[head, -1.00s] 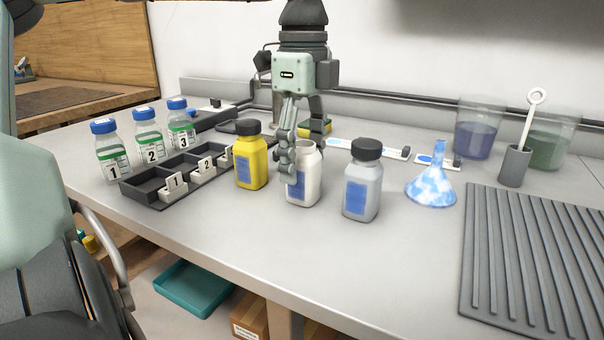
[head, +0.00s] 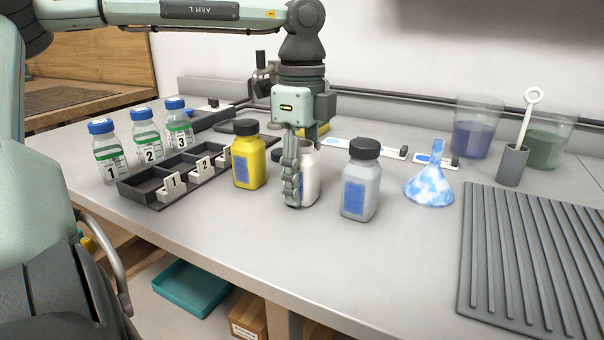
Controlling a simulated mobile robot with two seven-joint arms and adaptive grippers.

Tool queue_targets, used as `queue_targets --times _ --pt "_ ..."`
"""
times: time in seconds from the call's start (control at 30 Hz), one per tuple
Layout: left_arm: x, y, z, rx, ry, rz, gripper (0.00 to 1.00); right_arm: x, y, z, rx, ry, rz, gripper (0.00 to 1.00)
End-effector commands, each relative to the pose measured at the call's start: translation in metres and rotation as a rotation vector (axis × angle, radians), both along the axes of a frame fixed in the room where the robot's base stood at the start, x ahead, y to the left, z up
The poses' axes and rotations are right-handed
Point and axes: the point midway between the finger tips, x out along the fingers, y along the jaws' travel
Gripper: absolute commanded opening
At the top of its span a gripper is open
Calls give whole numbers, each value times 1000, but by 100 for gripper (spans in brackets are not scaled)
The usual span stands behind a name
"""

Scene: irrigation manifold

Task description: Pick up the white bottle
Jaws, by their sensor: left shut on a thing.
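The white bottle (head: 311,178) stands upright on the grey bench between a yellow bottle and a grey bottle. My left gripper (head: 300,185) points straight down from above and is shut on the white bottle. Its near finger covers the bottle's left front and most of its blue label. The far finger is mostly hidden behind the bottle's neck. The bottle appears to rest on the bench. My right gripper is not in view.
The yellow bottle (head: 249,160) stands close on the left, the grey bottle (head: 361,185) close on the right. A blue-white funnel (head: 430,187) and a ribbed grey mat (head: 535,255) lie further right. A dark compartment tray (head: 150,190) and three numbered bottles (head: 147,138) stand left.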

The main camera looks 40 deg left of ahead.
Motion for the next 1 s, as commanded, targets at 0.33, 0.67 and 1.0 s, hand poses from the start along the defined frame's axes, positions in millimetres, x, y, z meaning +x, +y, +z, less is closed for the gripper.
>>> queue_targets --times 0.33,0.67,1.0 --pt "1 0 13 2 -3 0 12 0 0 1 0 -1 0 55" --pt "1 0 78 3 -3 0 12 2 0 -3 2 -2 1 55" --pt "0 0 101 0 1 -2 12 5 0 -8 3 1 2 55"
